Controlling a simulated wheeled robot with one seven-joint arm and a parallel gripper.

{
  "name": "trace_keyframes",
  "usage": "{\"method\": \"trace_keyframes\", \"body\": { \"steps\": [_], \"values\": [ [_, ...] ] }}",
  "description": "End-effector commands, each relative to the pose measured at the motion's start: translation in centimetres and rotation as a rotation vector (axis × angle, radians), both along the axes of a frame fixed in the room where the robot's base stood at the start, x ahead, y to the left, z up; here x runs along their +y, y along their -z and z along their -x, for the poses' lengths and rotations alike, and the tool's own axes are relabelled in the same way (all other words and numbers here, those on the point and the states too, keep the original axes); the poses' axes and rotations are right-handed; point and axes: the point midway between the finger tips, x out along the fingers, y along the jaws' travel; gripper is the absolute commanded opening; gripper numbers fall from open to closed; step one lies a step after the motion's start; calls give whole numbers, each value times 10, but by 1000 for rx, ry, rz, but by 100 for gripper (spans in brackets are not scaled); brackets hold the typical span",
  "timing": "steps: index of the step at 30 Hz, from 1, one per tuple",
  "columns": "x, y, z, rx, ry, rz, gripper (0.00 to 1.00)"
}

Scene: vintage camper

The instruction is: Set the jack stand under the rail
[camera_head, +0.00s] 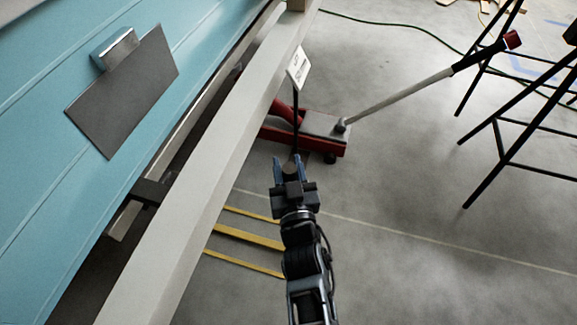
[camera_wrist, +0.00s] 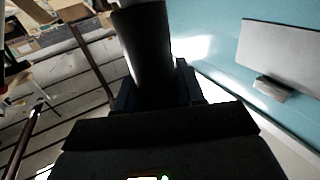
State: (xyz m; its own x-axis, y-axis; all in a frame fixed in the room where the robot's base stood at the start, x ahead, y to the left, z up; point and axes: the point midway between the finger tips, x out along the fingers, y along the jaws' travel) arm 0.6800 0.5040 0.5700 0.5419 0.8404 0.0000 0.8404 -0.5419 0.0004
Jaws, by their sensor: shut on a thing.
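My gripper (camera_head: 291,168) is at mid-picture in the head view, just right of a long pale rail (camera_head: 205,195). It is shut on a dark cylindrical post, which I take to be part of the jack stand (camera_wrist: 145,45). The rail runs diagonally beside the teal camper body (camera_head: 75,60).
A red floor jack (camera_head: 325,130) stands beyond my gripper, its long handle (camera_head: 400,97) slanting up right. Yellow floor stripes (camera_head: 250,238) lie left of my arm. Black metal legs (camera_head: 520,130) stand right. The lower-right floor is clear.

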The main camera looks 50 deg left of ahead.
Motion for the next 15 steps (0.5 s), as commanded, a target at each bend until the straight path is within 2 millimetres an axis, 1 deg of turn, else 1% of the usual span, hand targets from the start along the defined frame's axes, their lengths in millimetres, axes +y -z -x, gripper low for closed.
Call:
{"method": "trace_keyframes", "body": {
  "steps": [5,6,12,15],
  "values": [
    [1,0,2,-1,-4,1,0],
    [1,0,2,-1,-4,1,40],
    [1,0,1,0,-3,0,59],
    [0,0,1,0,-2,0,59]
  ]
}}
